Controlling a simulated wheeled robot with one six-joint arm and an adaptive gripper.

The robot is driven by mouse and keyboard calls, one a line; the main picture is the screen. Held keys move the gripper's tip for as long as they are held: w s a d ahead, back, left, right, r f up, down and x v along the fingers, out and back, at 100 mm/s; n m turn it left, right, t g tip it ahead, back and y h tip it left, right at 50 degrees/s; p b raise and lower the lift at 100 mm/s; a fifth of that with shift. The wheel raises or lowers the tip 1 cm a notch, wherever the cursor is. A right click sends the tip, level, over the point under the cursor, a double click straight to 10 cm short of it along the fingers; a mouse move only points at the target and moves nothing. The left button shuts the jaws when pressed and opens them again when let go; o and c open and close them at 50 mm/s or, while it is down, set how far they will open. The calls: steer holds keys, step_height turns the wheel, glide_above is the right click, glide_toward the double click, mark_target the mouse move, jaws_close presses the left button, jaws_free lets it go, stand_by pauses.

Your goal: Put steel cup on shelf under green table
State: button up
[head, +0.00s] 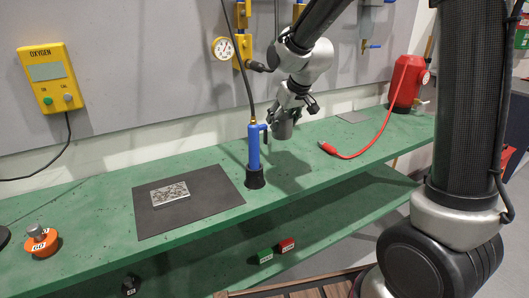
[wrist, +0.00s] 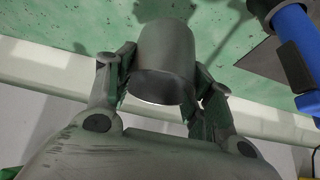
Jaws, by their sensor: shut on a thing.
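The steel cup (head: 283,127) is a small grey cup held above the green table (head: 95,206). My gripper (head: 291,108) is shut on it. In the wrist view the cup (wrist: 166,58) sits between the two fingers of my gripper (wrist: 163,82), with one finger against each side.
A blue torch (head: 254,155) stands upright in a black holder just left of my gripper. A dark mat (head: 215,187) with a metal plate (head: 170,194) lies further left. A red hose (head: 365,146) lies to the right.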

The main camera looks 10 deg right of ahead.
glide_above(281, 161)
step_height(281, 161, down, 10)
steer(key=shift+s+a+r, duration=0.1)
steer(key=shift+r, duration=0.1)
steer(key=shift+f, duration=0.15)
steer(key=o, duration=1.1)
